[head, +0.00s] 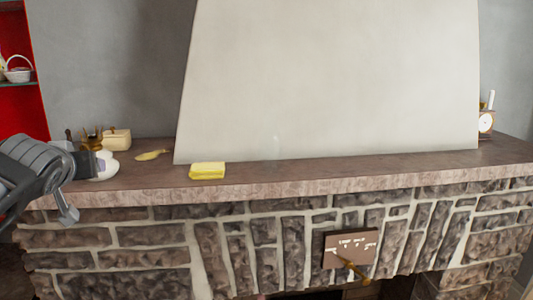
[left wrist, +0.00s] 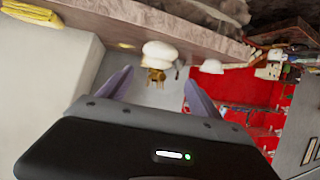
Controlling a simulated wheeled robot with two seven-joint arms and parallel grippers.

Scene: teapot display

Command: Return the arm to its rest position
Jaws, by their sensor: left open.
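My left arm comes in from the left in the head view, over the left end of the stone mantel shelf (head: 270,180). My left gripper (left wrist: 158,75) shows in the left wrist view with its two fingers spread and nothing between them. A white rounded pot-like object (head: 106,167) stands on the shelf just right of my arm, partly hidden by it. A white rounded object (left wrist: 160,52) also shows beyond the fingertips in the left wrist view, apart from them. My right gripper is in neither view.
A yellow folded cloth (head: 208,171), a small yellow object (head: 152,155) and a cream lidded box (head: 117,139) are on the shelf. A clock (head: 486,122) stands at the right end. A plaque (head: 351,246) is on the stone front. The shelf's middle right is clear.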

